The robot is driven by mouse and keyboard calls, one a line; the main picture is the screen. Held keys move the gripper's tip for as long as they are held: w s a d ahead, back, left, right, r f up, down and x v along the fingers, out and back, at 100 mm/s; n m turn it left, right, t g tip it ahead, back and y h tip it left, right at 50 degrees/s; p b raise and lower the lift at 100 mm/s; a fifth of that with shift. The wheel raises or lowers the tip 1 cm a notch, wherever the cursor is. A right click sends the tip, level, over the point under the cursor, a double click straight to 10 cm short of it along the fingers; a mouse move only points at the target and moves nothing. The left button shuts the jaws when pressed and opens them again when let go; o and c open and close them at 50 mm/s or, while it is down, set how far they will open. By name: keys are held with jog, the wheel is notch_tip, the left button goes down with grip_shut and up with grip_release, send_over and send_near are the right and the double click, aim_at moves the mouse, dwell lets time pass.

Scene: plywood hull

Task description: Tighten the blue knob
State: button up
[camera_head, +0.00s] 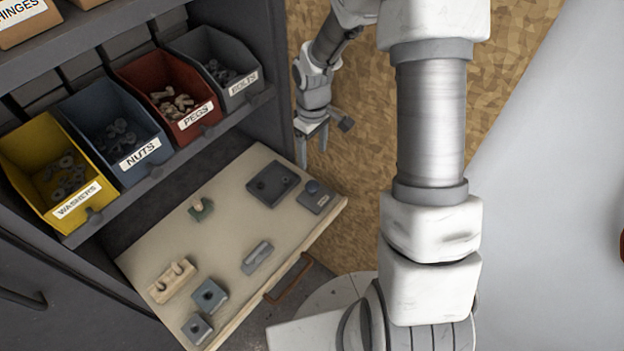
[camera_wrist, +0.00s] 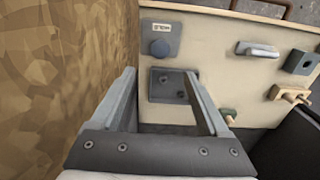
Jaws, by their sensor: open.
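The blue knob (camera_head: 313,187) sits on a small grey labelled plate (camera_head: 322,203) at the right corner of the pull-out work board (camera_head: 225,235). In the wrist view the round blue-grey knob (camera_wrist: 160,48) shows beyond my fingertips, near the board's edge. My gripper (camera_head: 312,157) is open and empty, up and behind the knob, apart from it. In the wrist view my open fingers (camera_wrist: 160,75) point towards the dark square plate with two holes (camera_wrist: 167,85). Nothing hides the knob in either view.
Several small fixtures stand on the board, including a wooden peg block (camera_head: 172,281) and a grey bar (camera_head: 257,257). Labelled bins, such as the red pegs bin (camera_head: 170,90), line the shelf above. A plywood wall (camera_wrist: 60,70) is close beside my gripper.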

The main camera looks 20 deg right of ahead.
aim_at(313, 185)
notch_tip(313, 185, down, 13)
jog(key=shift+r, duration=0.1)
dwell(0.4)
jog(key=shift+b, duration=0.3)
grip_shut()
